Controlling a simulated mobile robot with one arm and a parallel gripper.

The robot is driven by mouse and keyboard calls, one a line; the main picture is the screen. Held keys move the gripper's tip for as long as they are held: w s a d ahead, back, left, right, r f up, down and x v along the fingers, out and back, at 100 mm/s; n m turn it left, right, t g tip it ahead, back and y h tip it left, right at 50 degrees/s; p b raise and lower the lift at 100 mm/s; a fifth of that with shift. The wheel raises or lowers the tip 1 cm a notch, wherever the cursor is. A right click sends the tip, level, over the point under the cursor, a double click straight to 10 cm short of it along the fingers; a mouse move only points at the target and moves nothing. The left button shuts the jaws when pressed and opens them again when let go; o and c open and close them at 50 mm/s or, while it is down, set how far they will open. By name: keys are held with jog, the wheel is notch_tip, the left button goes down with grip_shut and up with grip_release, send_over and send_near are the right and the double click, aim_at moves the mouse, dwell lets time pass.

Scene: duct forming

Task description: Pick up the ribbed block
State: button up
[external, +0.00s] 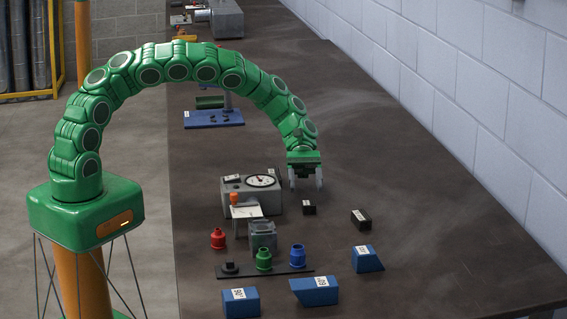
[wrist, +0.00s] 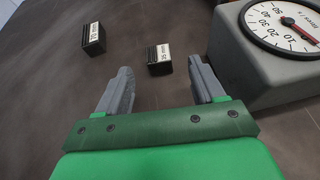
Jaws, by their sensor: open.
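My gripper (external: 305,184) is open and empty above the dark bench, just right of the gauge box. In the wrist view its two grey fingers (wrist: 160,72) are spread apart. A small dark block (external: 309,209) with a white label lies on the bench near my gripper. In the wrist view this block (wrist: 159,62) shows beyond the fingertips, roughly centred between them and apart from both. A second, larger dark block (external: 361,219) with a white label lies farther right; it also shows in the wrist view (wrist: 94,40). I cannot tell for sure which one is ribbed.
The grey gauge box (external: 236,197) stands close beside my gripper; its dial (wrist: 285,25) fills the wrist view's right corner. Red (external: 218,238), green (external: 264,259) and blue (external: 298,257) fittings and several blue blocks (external: 315,291) stand nearer the camera.

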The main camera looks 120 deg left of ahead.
aim_at(309, 202)
jog(key=shift+f+x, duration=0.2)
jog(key=shift+x, duration=3.45)
jog(key=shift+a, duration=0.25)
jog(key=c, duration=1.2)
jog(key=shift+r, duration=0.1)
jog(key=shift+r, duration=1.6)
jog(key=shift+s+d+r, duration=0.25)
jog(key=shift+s+r, duration=0.2)
jog(key=shift+r, duration=0.1)
jog(key=s+d+r, duration=0.1)
jog(key=s+r, duration=0.1)
jog(key=s+d+r, duration=0.2)
jog(key=s, duration=0.1)
jog(key=s+d+r, duration=0.1)
jog(key=s+r, duration=0.2)
jog(key=shift+d, duration=0.3)
jog(key=shift+s+d+r, duration=0.25)
jog(key=shift+s+d, duration=0.05)
jog(key=shift+s, duration=0.25)
jog(key=shift+s+d+r, duration=0.3)
jog(key=shift+s, duration=0.2)
jog(key=shift+s+d+r, duration=0.25)
jog(key=shift+s+d, duration=0.05)
jog(key=shift+s, duration=0.25)
